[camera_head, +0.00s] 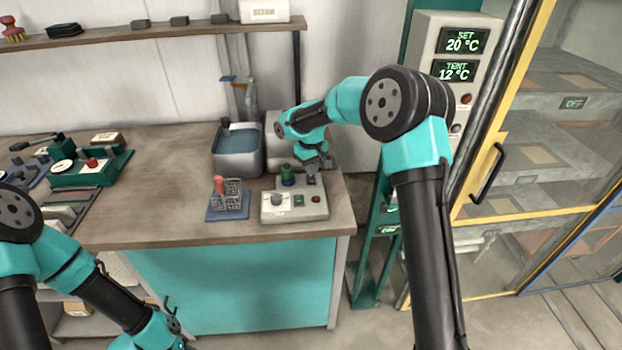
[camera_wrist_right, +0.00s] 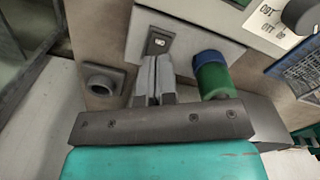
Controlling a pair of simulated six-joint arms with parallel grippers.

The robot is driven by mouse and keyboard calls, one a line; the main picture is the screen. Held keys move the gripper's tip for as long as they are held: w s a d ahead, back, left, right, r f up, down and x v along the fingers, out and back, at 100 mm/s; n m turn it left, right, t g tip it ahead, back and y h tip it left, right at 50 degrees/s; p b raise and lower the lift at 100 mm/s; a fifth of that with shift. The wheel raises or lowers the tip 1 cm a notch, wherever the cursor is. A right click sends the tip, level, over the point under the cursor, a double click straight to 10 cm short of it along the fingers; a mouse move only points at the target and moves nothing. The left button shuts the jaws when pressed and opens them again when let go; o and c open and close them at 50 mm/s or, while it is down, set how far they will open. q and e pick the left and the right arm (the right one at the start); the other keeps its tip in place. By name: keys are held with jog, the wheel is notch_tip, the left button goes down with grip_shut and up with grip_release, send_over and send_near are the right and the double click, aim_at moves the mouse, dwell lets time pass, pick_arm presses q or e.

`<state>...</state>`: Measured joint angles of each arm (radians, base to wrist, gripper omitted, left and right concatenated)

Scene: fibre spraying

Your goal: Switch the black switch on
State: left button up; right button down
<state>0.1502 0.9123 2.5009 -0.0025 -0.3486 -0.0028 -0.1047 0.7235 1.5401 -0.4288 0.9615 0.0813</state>
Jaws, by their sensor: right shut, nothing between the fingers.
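My right gripper (camera_head: 318,163) is shut and empty, above the back right of the box. Its closed fingers (camera_wrist_right: 155,80) point at the switch, and whether they touch it cannot be told. My left gripper (camera_head: 175,325) is low at the bottom left, in front of the bench, its fingers too unclear to read.
A green cylinder with a blue band (camera_head: 287,175) stands close beside my right fingers. A blue-based rack with a red-handled tool (camera_head: 228,200) and a grey water basin (camera_head: 238,152) are to the left. The oven cabinet with displays (camera_head: 455,75) stands right of the bench.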

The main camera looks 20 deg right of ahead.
aim_at(311, 181)
jog(key=shift+r, duration=1.8)
